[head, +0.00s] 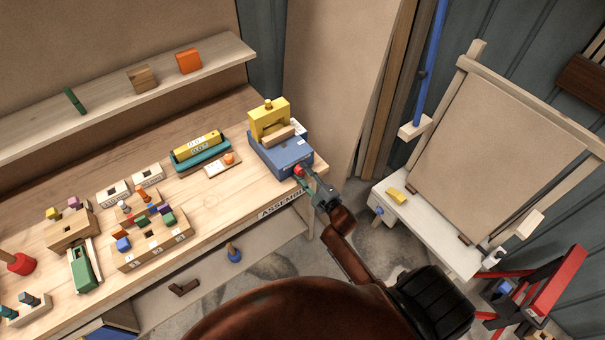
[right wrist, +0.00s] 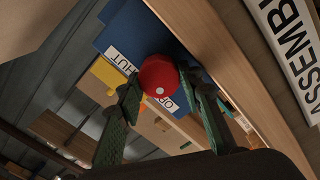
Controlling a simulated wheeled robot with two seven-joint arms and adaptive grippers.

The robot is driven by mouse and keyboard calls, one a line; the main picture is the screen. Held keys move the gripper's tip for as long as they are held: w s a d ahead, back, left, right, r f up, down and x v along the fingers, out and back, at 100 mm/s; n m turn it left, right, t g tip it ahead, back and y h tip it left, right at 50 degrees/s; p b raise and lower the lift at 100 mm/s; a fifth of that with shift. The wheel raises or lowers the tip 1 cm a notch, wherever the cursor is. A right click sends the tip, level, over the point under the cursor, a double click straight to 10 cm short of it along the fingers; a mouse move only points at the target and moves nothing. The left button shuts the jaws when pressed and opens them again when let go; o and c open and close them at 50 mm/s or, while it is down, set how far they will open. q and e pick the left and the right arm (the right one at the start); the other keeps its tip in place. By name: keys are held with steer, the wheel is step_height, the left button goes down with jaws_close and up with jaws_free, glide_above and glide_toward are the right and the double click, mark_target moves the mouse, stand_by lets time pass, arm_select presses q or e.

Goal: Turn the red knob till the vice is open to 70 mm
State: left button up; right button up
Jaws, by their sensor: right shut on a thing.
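The vice has a blue base (head: 281,153) and a yellow upright frame (head: 268,118) at the right end of the bench. A tan block (head: 282,134) lies on the base in front of the yellow part. The red knob (head: 299,170) is on the base's front face; in the right wrist view the round red knob (right wrist: 158,76) sits between my fingers. My right gripper (head: 304,175) is shut on the knob, one finger on each side. White labels beside the knob are partly hidden. The opening cannot be read. My left gripper is not in view.
A teal and yellow display block (head: 201,149) and a small board with an orange knob (head: 224,164) stand left of the vice. Several wooden blocks with coloured pieces fill the bench's left. An easel stands at right. The bench's front edge (head: 282,203) runs below the vice.

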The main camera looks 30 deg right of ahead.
steer(key=o, duration=1.1)
steer(key=shift+m, duration=0.3)
